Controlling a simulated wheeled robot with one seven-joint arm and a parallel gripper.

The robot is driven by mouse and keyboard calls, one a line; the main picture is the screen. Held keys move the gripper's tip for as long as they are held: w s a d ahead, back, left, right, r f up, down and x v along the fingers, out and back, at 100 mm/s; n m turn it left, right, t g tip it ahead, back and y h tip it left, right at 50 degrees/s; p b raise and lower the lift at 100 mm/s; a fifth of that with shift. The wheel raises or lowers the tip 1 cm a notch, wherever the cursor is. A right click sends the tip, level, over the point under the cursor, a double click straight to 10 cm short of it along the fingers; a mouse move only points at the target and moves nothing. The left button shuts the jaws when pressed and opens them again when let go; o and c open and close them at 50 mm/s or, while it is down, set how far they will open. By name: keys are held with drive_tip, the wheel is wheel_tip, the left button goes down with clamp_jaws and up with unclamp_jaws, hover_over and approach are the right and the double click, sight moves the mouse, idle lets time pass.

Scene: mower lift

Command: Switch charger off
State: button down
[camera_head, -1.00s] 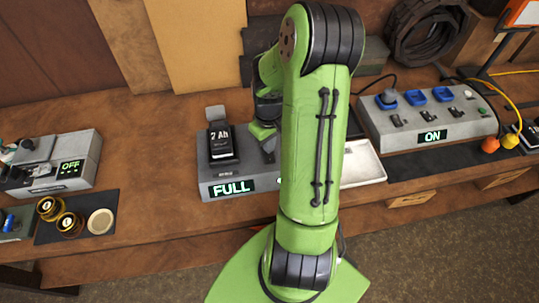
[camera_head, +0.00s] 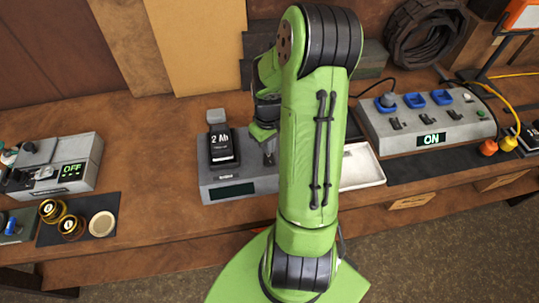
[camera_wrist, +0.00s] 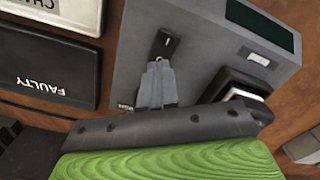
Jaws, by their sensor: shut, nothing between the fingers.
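The grey charger (camera_head: 256,186) stands on the bench left of my arm, and its front display (camera_head: 232,191) is dark. A black battery (camera_head: 222,148) marked 2 Ah sits in it. In the wrist view the charger (camera_wrist: 205,50) shows its dark display (camera_wrist: 262,22) and a black switch (camera_wrist: 168,43) in a dark plate. My gripper (camera_wrist: 158,66) is shut and empty, its fingertips just below the switch; I cannot tell whether they touch it. In the head view my arm hides part of the charger and the switch.
A white tray (camera_head: 362,167) stands right of the charger. A grey power box (camera_head: 388,145) reading ON is further right. A grey device (camera_head: 85,165) reading OFF is at left. The wrist view shows a black tray (camera_wrist: 45,70) labelled FAULTY.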

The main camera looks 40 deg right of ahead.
wheel_tip(320, 180, up, 5)
drive_tip(key=p, duration=0.3)
drive_tip(key=shift+r+p, duration=0.1)
drive_tip(key=shift+p, duration=0.2)
drive_tip(key=a+r+t+h, duration=0.2)
drive_tip(key=a+r, duration=0.7)
drive_tip(key=r, duration=0.3)
drive_tip(key=s+a+r+t+y, duration=0.2)
drive_tip(key=s+a+r+t, duration=0.1)
drive_tip(key=s+a+r, duration=0.5)
drive_tip(key=s+a, duration=0.3)
drive_tip(key=shift+n+t, duration=0.3)
drive_tip(key=shift+n, duration=0.1)
